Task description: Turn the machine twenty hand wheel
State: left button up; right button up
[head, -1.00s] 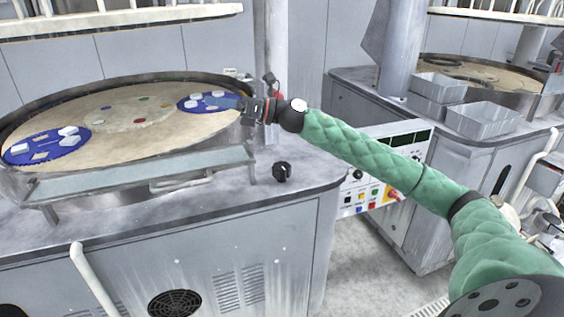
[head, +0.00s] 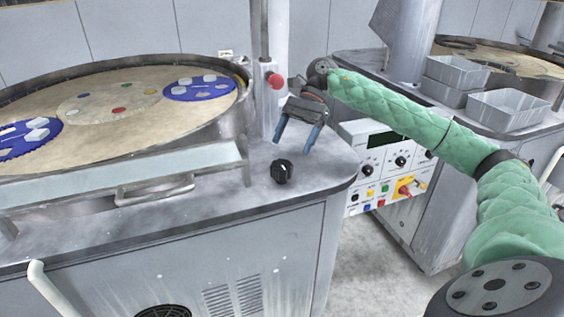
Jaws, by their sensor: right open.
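A small black knob-like hand wheel (head: 282,171) with a light mark on top stands on the grey bench top near its right front corner. It is the only hand wheel that I can make out, and no number shows on it. My right gripper (head: 297,147) is open and empty, with its two blue fingers pointing down. In the picture it is just above and slightly right of the hand wheel, apart from it. My left gripper is not in view.
A round polishing platen (head: 140,120) with blue discs lies at left behind a metal rail (head: 155,192). A red button (head: 276,81) on a post stands behind my gripper. A control panel (head: 385,165) and grey bins (head: 507,109) are at right.

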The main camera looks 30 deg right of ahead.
aim_at(283, 163)
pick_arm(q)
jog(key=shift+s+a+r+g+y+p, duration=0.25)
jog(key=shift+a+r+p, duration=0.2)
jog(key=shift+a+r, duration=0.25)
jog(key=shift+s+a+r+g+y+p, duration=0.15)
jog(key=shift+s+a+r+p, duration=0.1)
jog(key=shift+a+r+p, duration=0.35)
pick_arm(e)
jog(key=shift+x, duration=3.7)
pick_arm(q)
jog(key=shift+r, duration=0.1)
pick_arm(e)
jog(key=shift+s, duration=0.1)
jog(key=c, duration=1)
